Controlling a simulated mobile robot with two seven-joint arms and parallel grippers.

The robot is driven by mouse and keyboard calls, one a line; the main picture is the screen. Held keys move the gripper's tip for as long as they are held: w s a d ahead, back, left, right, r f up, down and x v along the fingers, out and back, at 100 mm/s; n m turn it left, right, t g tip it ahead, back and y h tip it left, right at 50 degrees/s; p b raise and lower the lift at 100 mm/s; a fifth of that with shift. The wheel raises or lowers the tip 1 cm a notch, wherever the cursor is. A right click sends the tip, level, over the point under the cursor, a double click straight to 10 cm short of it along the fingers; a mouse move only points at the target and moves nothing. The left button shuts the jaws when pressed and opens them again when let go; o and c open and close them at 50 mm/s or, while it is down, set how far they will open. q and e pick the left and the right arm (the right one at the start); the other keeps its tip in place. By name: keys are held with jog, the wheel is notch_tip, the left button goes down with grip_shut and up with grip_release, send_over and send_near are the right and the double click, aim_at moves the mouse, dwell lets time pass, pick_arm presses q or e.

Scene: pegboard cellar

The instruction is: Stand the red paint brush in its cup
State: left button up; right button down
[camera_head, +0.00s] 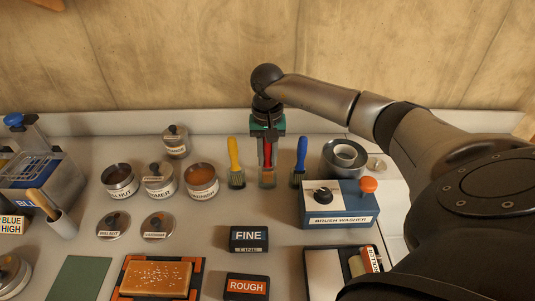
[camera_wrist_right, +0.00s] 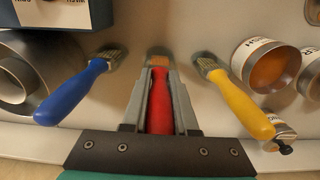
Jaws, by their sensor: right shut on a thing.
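The red paint brush (camera_head: 267,154) is upright with its handle up, in the gripper between a yellow brush and a blue brush. My right gripper (camera_head: 267,138) is shut on its red handle, which also shows between the fingers in the right wrist view (camera_wrist_right: 160,103). The brush's lower end is at a small see-through cup (camera_head: 267,181) on the counter; I cannot tell whether it rests on the cup's floor. The handle's top is hidden by the gripper. My left gripper is not in view.
The yellow brush (camera_head: 234,157) and blue brush (camera_head: 301,156) stand close on either side. A brush washer (camera_head: 338,208) and a round metal pot (camera_head: 335,165) are to the right. Labelled tins (camera_head: 202,184) stand left. The wall (camera_head: 200,60) is close behind.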

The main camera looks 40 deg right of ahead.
jog(key=c, duration=0.6)
grip_release()
notch_tip(320, 180, up, 15)
jog(key=shift+r, duration=0.15)
dwell(0.6)
